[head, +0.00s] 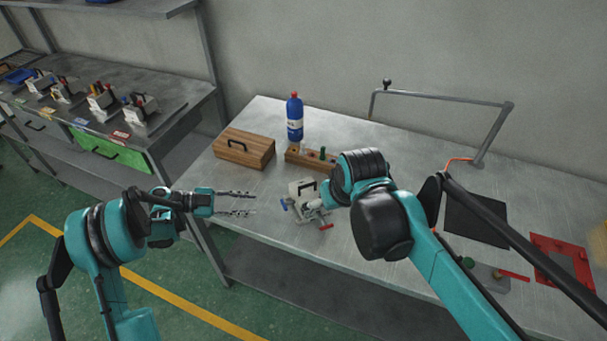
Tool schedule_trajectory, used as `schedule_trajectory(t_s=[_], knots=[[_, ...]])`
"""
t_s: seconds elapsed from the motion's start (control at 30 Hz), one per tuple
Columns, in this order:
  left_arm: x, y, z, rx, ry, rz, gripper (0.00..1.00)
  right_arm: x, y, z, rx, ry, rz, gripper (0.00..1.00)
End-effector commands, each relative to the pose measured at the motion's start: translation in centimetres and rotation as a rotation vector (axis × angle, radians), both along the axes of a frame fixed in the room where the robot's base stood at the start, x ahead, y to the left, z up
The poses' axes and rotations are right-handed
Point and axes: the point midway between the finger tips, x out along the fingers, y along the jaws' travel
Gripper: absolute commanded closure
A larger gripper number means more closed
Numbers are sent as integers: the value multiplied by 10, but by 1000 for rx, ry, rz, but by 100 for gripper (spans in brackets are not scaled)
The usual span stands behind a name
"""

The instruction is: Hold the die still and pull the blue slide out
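The die (297,206) is a small grey-white block standing on the metal table, with a dark handle on top. The blue slide (284,204) sticks out at its left side, and a red part shows at its lower right. My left gripper (254,203) is open and empty, its two fingers pointing right toward the blue slide with a gap between. My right arm reaches over the table from the right. Its wrist is close against the right side of the die and hides that side. The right fingertips are too hidden to read.
A wooden box (243,149), a blue bottle (295,117) and a wooden block with pegs (305,157) stand behind the die. A dark mat (476,221) and a red frame (562,262) lie at the right. A side bench (150,119) holds several similar dies.

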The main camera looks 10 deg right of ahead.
Motion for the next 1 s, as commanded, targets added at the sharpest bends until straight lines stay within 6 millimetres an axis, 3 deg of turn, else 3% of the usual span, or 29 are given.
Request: schedule_trajectory(t_s=[0.03,0.27,0.6,0.8,1.0], knots=[[0,0,0,0,0,0,66,15,1,2,-3,29,8,5],[0,0,0,1,1,1,66,74,5,-2,-15,165,43,5],[0,0,0,1,1,1,66,148,12,-39,-25,349,93,5],[0,0,0,1,1,1,66,168,14,-57,-28,406,110,5],[0,0,0,1,1,1,66,172,15,-73,-29,420,113,5]])
